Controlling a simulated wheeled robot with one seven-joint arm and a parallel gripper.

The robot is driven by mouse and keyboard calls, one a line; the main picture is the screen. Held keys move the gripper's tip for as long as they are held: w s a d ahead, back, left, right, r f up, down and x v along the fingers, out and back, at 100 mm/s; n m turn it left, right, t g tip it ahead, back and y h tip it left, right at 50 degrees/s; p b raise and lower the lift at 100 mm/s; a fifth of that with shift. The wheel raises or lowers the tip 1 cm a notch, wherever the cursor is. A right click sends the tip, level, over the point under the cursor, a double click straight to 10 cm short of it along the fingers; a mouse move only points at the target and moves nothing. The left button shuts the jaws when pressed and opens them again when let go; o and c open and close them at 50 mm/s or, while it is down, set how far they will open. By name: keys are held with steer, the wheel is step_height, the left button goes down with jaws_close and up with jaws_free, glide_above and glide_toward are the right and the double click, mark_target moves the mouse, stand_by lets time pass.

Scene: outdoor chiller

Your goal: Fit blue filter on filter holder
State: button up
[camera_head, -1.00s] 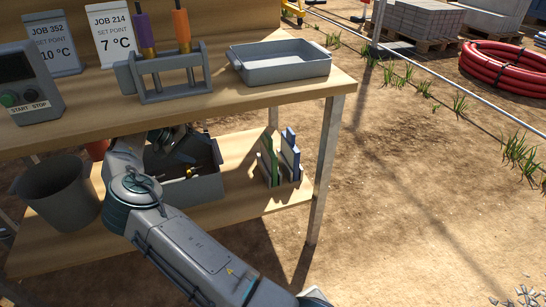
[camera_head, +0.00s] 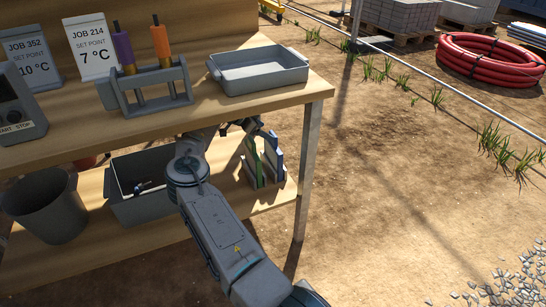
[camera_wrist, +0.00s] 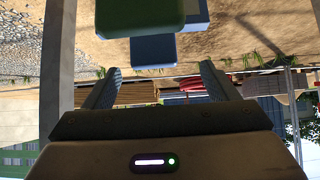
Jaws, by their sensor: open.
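A blue flat panel (camera_head: 276,160), which looks like the blue filter, stands upright on the lower shelf beside a green panel (camera_head: 252,163). In the wrist view the green panel (camera_wrist: 140,16) is nearest, and a blue panel (camera_wrist: 153,52) shows past it. My gripper (camera_wrist: 160,84) is open with nothing between its fingers, and the panels are ahead of it. In the head view my gripper (camera_head: 250,124) is just above the panels, partly hidden by the upper table. I cannot tell for sure which thing is the filter holder.
The upper table bears a grey rack (camera_head: 150,101) with purple and orange tools, a grey tray (camera_head: 259,83) and a control box. On the lower shelf stand an open grey bin (camera_head: 145,211) and a bucket (camera_head: 47,206). A metal table leg (camera_head: 307,170) is right of the panels.

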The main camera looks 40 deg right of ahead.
mark_target(273, 133)
steer(key=b+x, duration=0.1)
steer(key=x, duration=0.1)
steer(key=s+b+x, duration=0.1)
steer(key=x, duration=0.2)
steer(key=shift+d, duration=0.15)
steer(key=shift+w, duration=0.1)
steer(key=c, duration=1.4)
